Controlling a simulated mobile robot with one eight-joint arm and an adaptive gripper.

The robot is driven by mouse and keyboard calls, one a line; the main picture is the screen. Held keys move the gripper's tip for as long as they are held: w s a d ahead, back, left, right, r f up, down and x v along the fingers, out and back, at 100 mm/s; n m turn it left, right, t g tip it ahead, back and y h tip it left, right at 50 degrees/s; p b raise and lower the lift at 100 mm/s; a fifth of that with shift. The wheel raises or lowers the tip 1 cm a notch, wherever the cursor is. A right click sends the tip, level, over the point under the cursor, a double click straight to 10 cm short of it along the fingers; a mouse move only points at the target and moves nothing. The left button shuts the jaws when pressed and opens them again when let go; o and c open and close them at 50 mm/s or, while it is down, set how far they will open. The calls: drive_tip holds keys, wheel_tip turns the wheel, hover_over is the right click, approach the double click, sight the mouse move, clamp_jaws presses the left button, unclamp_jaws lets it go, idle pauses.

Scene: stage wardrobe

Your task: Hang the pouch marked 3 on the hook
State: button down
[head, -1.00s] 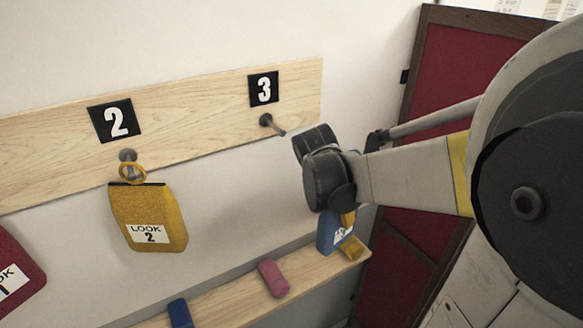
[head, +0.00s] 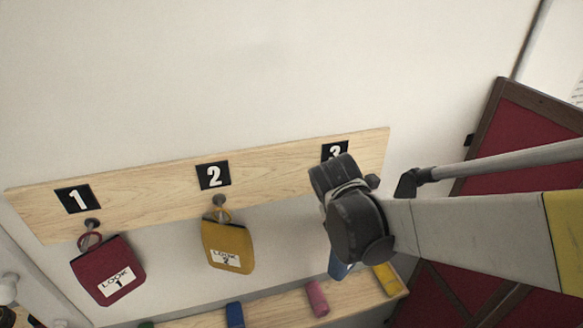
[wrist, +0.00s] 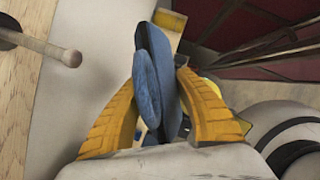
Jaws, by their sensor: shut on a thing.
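My gripper (wrist: 157,82) has yellow fingers shut on a blue pouch (wrist: 152,75), which shows edge-on between them in the wrist view. In the head view only a little of the blue pouch (head: 340,269) shows below my dark wrist, and its number cannot be read. A wooden peg hook (wrist: 45,47) stands out from the board at the left of the wrist view, apart from the pouch. In the head view the plate marked 3 (head: 335,150) is partly covered by my wrist, and the hook under it is hidden. The pouch's loop is not clearly visible.
A red pouch (head: 108,272) hangs under plate 1 and a yellow pouch (head: 228,246) under plate 2, on the wooden board (head: 150,190). A shelf (head: 275,308) below holds several coloured rolls. A red panel (head: 520,125) stands at the right.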

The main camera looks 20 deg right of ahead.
drive_tip(key=w+f+b, duration=0.1)
drive_tip(key=w+b, duration=0.2)
drive_tip(key=w, duration=0.6)
drive_tip(key=shift+w+d+f, duration=0.15)
drive_tip(key=shift+d+f, duration=0.1)
drive_tip(key=shift+f, duration=0.1)
idle(0.3)
idle(0.6)
drive_tip(key=c, duration=0.9)
unclamp_jaws()
drive_tip(key=shift+o, duration=0.2)
drive_tip(key=shift+r, duration=0.15)
